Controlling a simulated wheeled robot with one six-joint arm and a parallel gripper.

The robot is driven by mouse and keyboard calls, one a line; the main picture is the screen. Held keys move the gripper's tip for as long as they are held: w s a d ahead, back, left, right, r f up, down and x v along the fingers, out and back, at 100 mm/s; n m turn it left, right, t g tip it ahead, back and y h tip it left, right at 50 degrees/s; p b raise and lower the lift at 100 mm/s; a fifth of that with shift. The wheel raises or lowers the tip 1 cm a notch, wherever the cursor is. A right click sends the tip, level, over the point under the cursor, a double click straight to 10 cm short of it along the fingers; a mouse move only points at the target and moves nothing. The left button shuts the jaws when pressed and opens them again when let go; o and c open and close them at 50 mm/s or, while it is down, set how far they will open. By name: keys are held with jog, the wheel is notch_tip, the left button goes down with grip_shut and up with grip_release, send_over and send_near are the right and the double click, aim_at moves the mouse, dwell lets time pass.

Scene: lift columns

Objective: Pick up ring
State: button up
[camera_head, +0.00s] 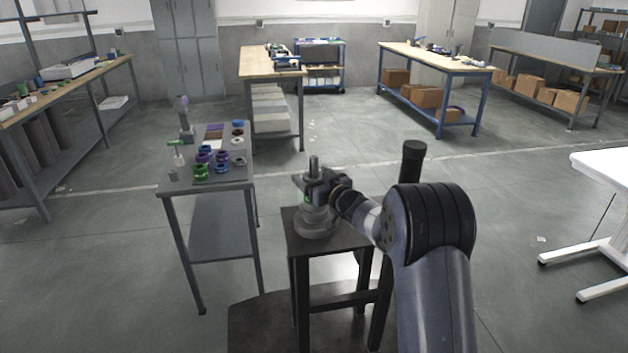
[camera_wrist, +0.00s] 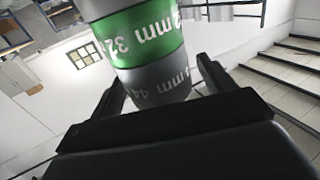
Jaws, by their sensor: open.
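A grey stepped post (camera_head: 315,228) with a green band stands on a small dark stand. In the wrist view the green section (camera_wrist: 150,38) is marked "32 mm" and a grey section (camera_wrist: 160,85) is marked "44 mm". My gripper (camera_head: 310,184) is at the post's upper part. In the wrist view my gripper (camera_wrist: 163,78) is open, with one finger on each side of the post. I cannot tell whether the fingers touch it. Several loose rings sit on the grey side table, including a green ring (camera_head: 200,173) and a purple ring (camera_head: 222,155). Which ring the task means cannot be told.
The dark stand (camera_head: 350,240) is in front of me. The grey side table (camera_head: 235,185) is to its left, with another post (camera_head: 185,120) at its back. A white table (camera_head: 605,165) is at the right. Workbenches line the back. The floor between is clear.

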jog(key=shift+x, duration=0.85)
jog(key=shift+r, duration=0.1)
jog(key=c, duration=1.2)
jog(key=shift+r, duration=0.1)
notch_tip(320, 180, up, 18)
jog(key=p, duration=0.3)
jog(key=shift+p, duration=0.4)
